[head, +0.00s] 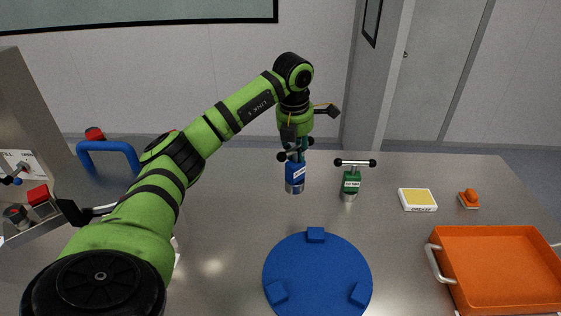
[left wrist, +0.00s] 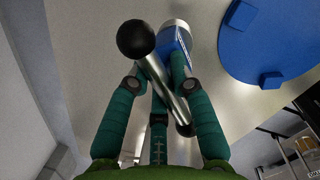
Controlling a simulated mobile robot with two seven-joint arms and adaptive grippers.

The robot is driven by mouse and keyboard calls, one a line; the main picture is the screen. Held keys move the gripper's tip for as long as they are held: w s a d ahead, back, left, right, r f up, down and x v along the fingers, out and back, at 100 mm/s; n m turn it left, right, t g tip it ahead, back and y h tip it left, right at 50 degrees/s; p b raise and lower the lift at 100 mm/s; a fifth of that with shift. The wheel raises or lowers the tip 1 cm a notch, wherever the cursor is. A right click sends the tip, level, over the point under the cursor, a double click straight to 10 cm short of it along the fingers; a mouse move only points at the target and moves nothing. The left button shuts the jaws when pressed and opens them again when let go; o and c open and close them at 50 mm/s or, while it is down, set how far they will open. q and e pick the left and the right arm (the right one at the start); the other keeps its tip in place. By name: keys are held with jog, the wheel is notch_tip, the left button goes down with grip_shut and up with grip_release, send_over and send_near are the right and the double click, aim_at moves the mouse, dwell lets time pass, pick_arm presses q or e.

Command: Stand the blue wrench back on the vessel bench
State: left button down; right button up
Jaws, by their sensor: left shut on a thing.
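The blue wrench (head: 295,174) is a T-handled tool with a blue labelled body, a metal lower end and a dark bar with ball ends. My left gripper (head: 297,152) is shut on it near the top, and the wrench hangs upright below. In the left wrist view my fingers (left wrist: 158,85) close around the wrench (left wrist: 176,42), with its metal crossbar and black balls in front. I cannot tell whether its lower end touches the bench. The grey vessel bench (head: 225,225) lies beneath. My right gripper is out of view.
A green T-handled wrench (head: 351,183) stands just right of the blue one. A round blue plate (head: 318,275) with raised blocks lies in front, and shows in the left wrist view. A grease box (head: 417,200), an orange item (head: 469,198) and an orange tray (head: 500,268) are at right.

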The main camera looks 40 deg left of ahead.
pick_arm(q)
jog(key=w+a+f+p, duration=0.1)
jog(key=a+f+p, duration=0.1)
jog(key=a+f, duration=0.5)
jog(key=shift+w+f+p, duration=0.4)
jog(key=shift+f, duration=0.2)
jog(key=c, duration=1.5)
grip_release()
jog(key=shift+f, duration=0.25)
jog(key=o, duration=0.4)
jog(key=shift+s+r, duration=0.1)
jog(key=shift+r, duration=0.1)
